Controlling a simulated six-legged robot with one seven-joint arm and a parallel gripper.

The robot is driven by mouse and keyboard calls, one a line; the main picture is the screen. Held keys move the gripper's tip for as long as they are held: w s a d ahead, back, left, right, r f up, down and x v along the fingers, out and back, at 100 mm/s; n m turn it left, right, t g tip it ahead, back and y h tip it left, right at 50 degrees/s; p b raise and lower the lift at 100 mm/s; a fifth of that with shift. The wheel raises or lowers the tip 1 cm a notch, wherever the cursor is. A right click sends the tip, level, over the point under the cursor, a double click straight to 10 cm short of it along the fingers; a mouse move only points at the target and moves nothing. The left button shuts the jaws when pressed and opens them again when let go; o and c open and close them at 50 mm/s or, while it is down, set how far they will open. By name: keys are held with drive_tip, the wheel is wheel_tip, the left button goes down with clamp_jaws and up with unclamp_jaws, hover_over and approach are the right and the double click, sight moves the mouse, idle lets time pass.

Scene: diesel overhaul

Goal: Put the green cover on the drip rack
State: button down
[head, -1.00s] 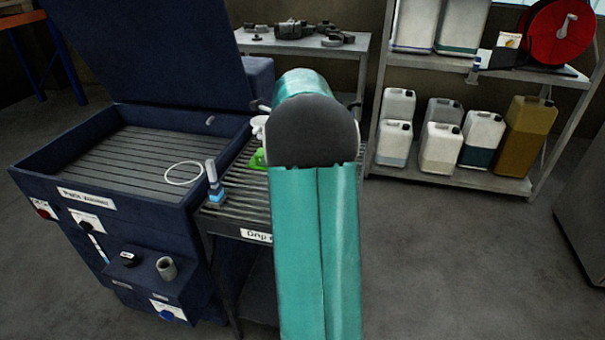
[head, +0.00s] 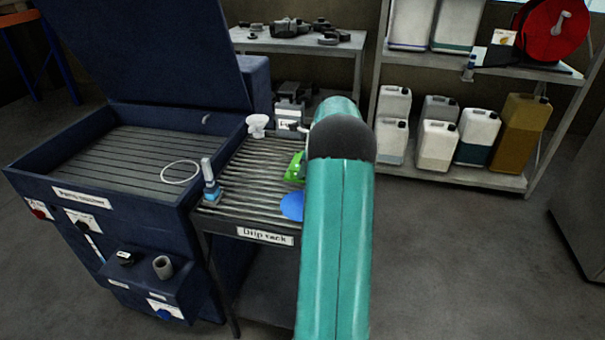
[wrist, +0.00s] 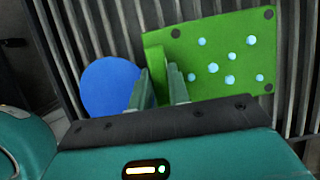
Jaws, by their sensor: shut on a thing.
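The green cover (wrist: 235,55) is a flat green plate with several pale blue spots, dark corner holes and a raised edge on its left side. My gripper (wrist: 160,86) is shut on that raised edge. In the head view a part of the cover (head: 295,168) shows over the right side of the drip rack (head: 240,187), beside my arm, which hides the rest. The rack's dark slats also show under the cover in the wrist view (wrist: 92,30). I cannot tell whether the cover touches the slats.
A blue disc (head: 291,206) lies at the rack's front right, left of the cover in the wrist view (wrist: 110,88). A blue-based bottle-like item (head: 211,185) stands at the rack's left, a white item (head: 257,125) at its back. The parts washer (head: 95,215) adjoins on the left.

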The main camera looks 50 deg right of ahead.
drive_tip(key=shift+f, duration=0.75)
drive_tip(key=shift+w, duration=0.1)
drive_tip(key=c, duration=1.3)
unclamp_jaws()
drive_tip(key=shift+f, duration=0.15)
drive_tip(key=v, duration=1.2)
drive_tip(key=shift+a, duration=0.1)
